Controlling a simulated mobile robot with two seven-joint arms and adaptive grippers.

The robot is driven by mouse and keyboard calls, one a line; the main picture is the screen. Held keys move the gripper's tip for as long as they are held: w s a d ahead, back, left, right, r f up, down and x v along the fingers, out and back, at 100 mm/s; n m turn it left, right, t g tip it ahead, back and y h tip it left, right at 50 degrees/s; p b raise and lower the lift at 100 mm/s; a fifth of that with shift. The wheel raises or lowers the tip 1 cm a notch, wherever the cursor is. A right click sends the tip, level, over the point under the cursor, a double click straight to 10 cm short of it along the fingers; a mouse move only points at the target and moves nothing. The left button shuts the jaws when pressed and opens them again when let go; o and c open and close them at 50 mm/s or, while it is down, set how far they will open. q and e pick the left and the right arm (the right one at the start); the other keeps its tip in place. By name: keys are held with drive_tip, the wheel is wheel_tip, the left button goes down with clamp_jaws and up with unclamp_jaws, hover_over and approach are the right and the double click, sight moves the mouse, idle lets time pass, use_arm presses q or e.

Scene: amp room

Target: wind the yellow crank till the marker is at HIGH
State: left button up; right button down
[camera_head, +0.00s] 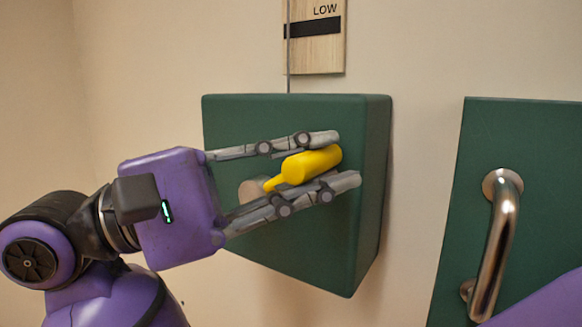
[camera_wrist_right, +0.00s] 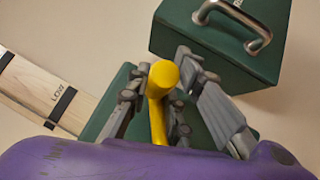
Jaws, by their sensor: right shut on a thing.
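The yellow crank (camera_head: 312,165) sits on the front of a green box (camera_head: 300,265) on the wall, by a pale round hub (camera_head: 254,190). My right gripper (camera_head: 336,160) is shut on the crank's thick handle, one finger above it and one below. The right wrist view also shows the yellow handle (camera_wrist_right: 163,78) between the fingers. Above the box, a wooden board (camera_head: 318,60) reads LOW. The black marker bar (camera_head: 312,27) lies across it just below that word. No HIGH label shows. My left gripper is not in view.
To the right, a second green panel (camera_head: 540,150) carries a curved metal handle (camera_head: 500,230). It also shows at the top of the right wrist view (camera_wrist_right: 225,45). Plain wall lies between the box and this panel. A thin rod runs up from the box beside the board.

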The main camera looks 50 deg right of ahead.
drive_tip(key=shift+s+f+m+y+b, duration=0.3)
drive_tip(key=shift+f+m+y+b, duration=0.2)
drive_tip(key=shift+f+m, duration=0.15)
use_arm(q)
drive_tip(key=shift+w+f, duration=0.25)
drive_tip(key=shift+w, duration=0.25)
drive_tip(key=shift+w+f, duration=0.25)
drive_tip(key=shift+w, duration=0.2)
use_arm(e)
drive_tip(key=shift+s+f+t, duration=0.1)
drive_tip(key=shift+t, duration=0.2)
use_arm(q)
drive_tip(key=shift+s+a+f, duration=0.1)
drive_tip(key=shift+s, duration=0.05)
use_arm(e)
drive_tip(key=c, duration=1.6)
unclamp_jaws()
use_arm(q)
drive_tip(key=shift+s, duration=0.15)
use_arm(e)
drive_tip(key=v, duration=1.2)
drive_tip(key=shift+d, duration=0.1)
